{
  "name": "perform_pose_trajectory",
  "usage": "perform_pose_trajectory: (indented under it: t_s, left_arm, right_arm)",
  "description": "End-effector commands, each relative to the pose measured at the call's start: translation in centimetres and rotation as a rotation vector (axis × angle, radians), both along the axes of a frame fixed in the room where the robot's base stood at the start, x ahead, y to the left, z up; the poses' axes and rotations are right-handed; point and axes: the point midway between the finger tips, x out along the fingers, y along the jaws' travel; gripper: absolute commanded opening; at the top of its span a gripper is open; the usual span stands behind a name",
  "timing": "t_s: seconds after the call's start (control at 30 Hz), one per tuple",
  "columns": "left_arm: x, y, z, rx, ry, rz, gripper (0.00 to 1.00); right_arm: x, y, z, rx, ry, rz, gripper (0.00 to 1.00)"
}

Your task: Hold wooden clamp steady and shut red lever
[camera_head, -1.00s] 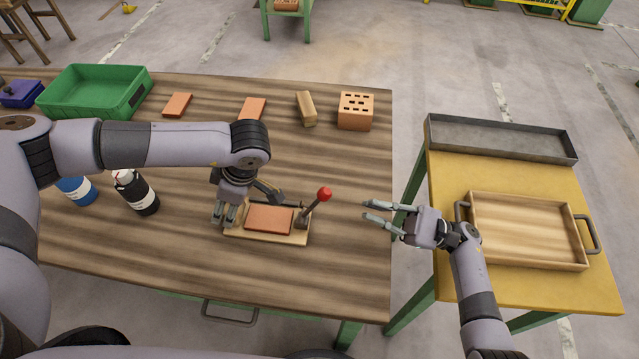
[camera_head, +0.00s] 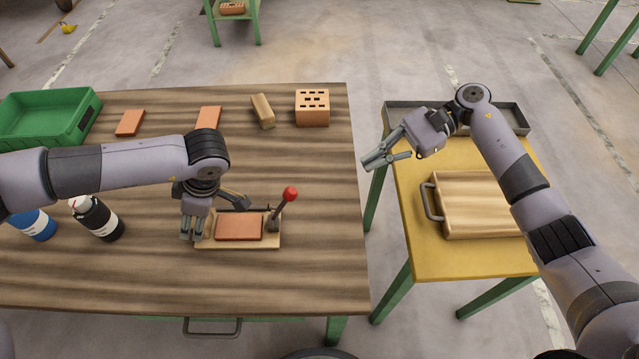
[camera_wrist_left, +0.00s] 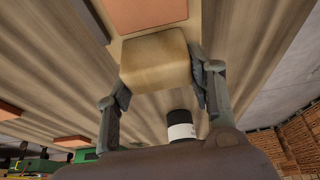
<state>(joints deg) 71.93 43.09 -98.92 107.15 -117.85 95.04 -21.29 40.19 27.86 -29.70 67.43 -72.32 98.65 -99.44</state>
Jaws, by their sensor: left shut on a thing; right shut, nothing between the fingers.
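The wooden clamp (camera_head: 271,241) lies flat on the striped wooden table, with a flat red-brown tile (camera_head: 239,227) on its base. Its lever with a red ball knob (camera_head: 290,194) stands up, tilted to the right, at the clamp's right end. My left gripper (camera_head: 193,238) is shut on the clamp's left end. In the left wrist view its fingers sit on either side of a pale wooden block (camera_wrist_left: 156,60) at that end. My right gripper (camera_head: 378,162) is shut and empty, right of the knob and apart from it, near the yellow table's left edge.
Two bottles, one blue (camera_head: 38,226) and one black (camera_head: 98,219), stand left of the clamp. A green crate (camera_head: 40,120), a wooden block (camera_head: 262,112) and a holed brick (camera_head: 312,108) are farther back. A wooden tray (camera_head: 475,200) lies on the yellow table (camera_head: 408,225).

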Motion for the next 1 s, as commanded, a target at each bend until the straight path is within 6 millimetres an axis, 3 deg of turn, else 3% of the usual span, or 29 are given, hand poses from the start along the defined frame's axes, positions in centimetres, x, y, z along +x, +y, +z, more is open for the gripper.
perform_pose_trajectory:
  t_s: [0.17,0.6,0.8,1.0]
  left_arm:
    - [0.0,0.0,0.0,0.0,0.0,0.0,0.08]
    - [0.0,0.0,0.0,0.0,0.0,0.0,0.08]
    - [0.0,0.0,0.0,0.0,0.0,0.0,0.08]
    - [0.0,0.0,0.0,0.0,0.0,0.0,0.08]
  right_arm:
    - [-0.5,1.3,-0.6,0.003,0.002,0.003,0.0]
    - [-3.4,9.1,-3.8,0.006,0.001,0.003,0.0]
    - [-4.6,11.2,-2.6,0.004,-0.002,0.001,0.0]
    - [-5.0,11.9,-2.2,0.004,0.0,-0.001,0.0]
